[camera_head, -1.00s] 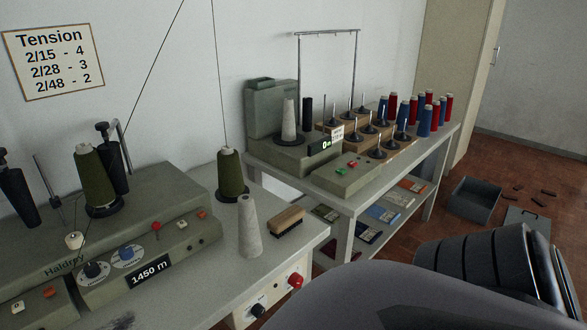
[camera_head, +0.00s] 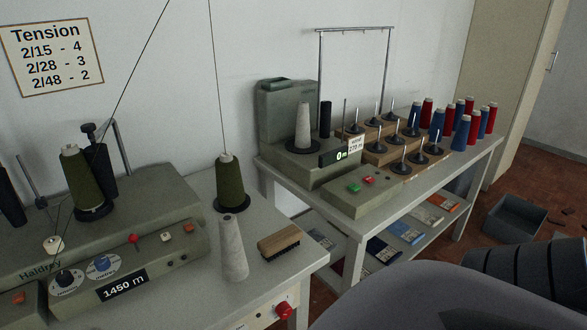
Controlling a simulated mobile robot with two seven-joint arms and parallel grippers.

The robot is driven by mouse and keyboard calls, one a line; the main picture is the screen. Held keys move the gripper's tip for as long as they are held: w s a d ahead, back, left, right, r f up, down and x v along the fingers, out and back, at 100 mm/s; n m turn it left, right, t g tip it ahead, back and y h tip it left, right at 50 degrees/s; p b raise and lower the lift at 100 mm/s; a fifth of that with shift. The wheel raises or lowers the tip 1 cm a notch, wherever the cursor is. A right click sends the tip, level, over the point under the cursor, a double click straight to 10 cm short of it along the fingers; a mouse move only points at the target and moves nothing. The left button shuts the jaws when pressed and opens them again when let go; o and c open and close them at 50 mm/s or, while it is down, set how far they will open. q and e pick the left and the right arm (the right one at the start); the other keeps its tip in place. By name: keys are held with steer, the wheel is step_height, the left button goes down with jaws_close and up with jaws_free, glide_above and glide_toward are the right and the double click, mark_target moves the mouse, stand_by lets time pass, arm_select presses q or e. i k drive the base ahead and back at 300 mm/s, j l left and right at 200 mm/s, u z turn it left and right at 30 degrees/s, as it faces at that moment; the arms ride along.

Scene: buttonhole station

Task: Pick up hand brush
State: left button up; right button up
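The hand brush (camera_head: 279,242) lies on the grey-white table of the winding machine, near its right end. It has a light wooden back and dark bristles along its lower side. A grey cone (camera_head: 232,247) stands just left of it, and a green yarn cone (camera_head: 229,184) stands behind and to the left. Neither of my grippers shows in the head view. A part of my own arm fills the lower right, well apart from the brush.
The winding machine (camera_head: 158,243) fills the table's left side. A second table (camera_head: 357,217) behind holds another machine, spindle blocks (camera_head: 392,153) and blue and red cones (camera_head: 462,133). A grey bin (camera_head: 514,218) stands on the floor at right. The table right of the brush is clear.

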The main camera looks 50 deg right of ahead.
mark_target(288, 237)
steer(key=k+l, duration=0.1)
steer(key=l, duration=1.15)
steer(key=k, duration=0.05)
